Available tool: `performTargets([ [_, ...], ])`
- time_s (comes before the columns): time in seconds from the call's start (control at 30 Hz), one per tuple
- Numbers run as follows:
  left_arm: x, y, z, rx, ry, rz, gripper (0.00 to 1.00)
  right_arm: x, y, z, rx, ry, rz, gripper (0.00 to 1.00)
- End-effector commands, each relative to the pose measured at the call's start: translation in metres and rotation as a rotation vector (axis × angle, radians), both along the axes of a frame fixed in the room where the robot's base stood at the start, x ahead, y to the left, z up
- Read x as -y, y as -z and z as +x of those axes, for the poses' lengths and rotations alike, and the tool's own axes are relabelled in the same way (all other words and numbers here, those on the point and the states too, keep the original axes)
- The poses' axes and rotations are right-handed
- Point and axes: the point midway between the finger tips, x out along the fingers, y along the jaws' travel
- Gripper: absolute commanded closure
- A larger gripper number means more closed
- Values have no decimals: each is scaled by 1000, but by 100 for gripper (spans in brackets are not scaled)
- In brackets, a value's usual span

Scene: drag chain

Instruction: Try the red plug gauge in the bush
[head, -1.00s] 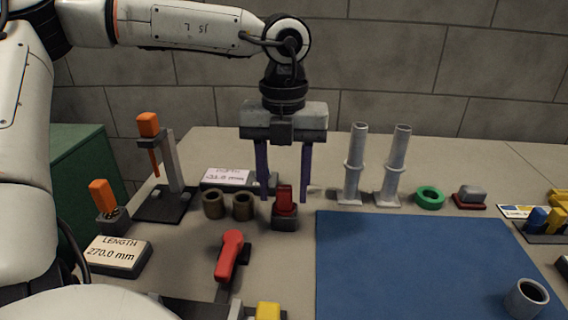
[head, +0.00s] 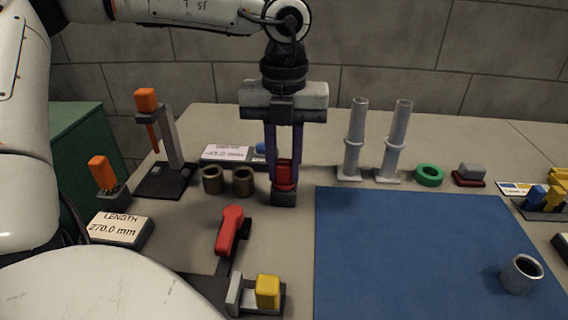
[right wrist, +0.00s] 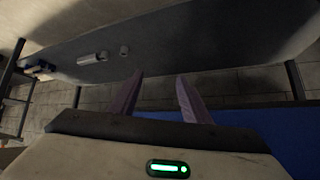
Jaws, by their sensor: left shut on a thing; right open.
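The red plug gauge (head: 285,172) stands upright in a small dark block (head: 284,198) near the middle of the table in the head view. My left gripper (head: 284,182) points down from above and is shut on its red top, one finger on each side. A grey hollow cylinder (head: 521,275) stands at the right on the blue mat. Two brown hollow cylinders (head: 213,180) (head: 243,181) stand left of the plug gauge. I cannot tell which of these is the bush. My right gripper (right wrist: 160,78) shows in the right wrist view, open and empty.
A red-handled clamp (head: 229,231) lies in front of the plug gauge. Two grey posts (head: 354,140) (head: 396,142) and a green ring (head: 429,175) stand behind the blue mat (head: 410,250). An orange-topped gauge stand (head: 172,150) is at left. Most of the mat is clear.

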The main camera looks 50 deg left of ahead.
Motion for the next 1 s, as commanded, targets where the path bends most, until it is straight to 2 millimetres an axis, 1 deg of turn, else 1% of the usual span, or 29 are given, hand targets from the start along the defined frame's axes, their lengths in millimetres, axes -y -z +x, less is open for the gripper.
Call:
performTargets([
  [0.1, 0, -7, 0, 2, 0, 1, 100, 0, -4, 0, -1, 0, 0, 57],
  [1.0, 0, -43, 0, 1, -1, 1, 100, 0, -21, -3, -5, 0, 0, 57],
])
